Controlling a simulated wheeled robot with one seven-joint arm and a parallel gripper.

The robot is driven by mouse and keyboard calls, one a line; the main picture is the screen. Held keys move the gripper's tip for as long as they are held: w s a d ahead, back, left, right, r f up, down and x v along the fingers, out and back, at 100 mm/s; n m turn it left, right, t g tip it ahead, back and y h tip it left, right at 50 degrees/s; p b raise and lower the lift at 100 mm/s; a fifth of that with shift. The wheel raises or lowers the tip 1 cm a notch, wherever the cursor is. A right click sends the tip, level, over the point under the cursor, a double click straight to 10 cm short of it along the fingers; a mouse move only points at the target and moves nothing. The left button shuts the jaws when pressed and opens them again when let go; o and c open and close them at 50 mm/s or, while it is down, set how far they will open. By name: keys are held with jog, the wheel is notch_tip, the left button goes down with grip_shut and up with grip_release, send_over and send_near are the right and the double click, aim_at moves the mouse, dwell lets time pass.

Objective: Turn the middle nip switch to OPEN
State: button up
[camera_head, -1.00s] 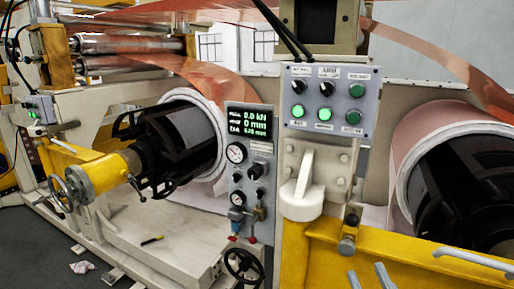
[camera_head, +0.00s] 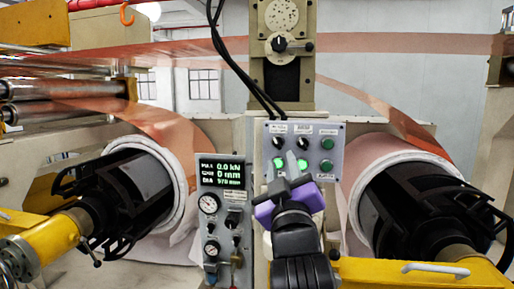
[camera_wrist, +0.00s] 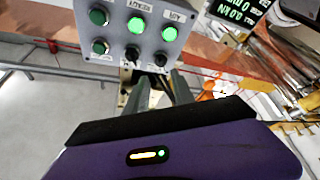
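The grey nip control panel (camera_head: 339,151) has two black rotary switches and a green button in its top row, with green buttons below. The middle switch (camera_head: 303,143) also shows in the wrist view (camera_wrist: 132,53), inverted there, with the other black switch (camera_wrist: 161,57) beside it. Its pointer setting and label are too small to read. My gripper (camera_head: 280,159) is in front of the lower left of the panel and partly covers the lit buttons. In the wrist view its two fingers (camera_wrist: 157,80) are apart with nothing between them, touching no switch.
A gauge panel (camera_head: 222,205) with a lit display stands left of the control panel. Copper foil rolls on black cores (camera_head: 135,195) flank both panels. A yellow beam (camera_head: 400,272) lies low at right. Black cables (camera_head: 222,45) hang above.

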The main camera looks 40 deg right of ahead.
aim_at(278, 146)
jog(key=p+x, duration=0.2)
jog(key=x, duration=0.4)
jog(key=shift+w, duration=0.25)
jog(key=shift+w+d+r, duration=0.15)
jog(key=shift+w+d, duration=0.3)
jog(key=shift+d, duration=0.05)
grip_shut()
